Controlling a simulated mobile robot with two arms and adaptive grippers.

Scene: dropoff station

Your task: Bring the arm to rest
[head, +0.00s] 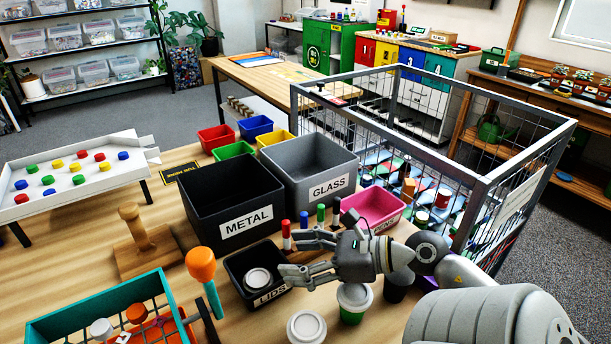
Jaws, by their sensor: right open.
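My right gripper (291,256) shows in the head view, its arm coming in from the lower right. It is open, with its fingers pointing left and a gap between them. It is over the table (92,243), near the right edge of the small black LIDS bin (240,286). I see nothing held between the fingers. The fingers and palm hide part of the table behind them. My left gripper is not in view.
A METAL bin (215,222), a GLASS bin (318,203) and a pink bin (374,203) stand behind the gripper. A lidded green cup (352,313) and a white lid (306,327) are close below it. A wire cage (478,215) stands at the right.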

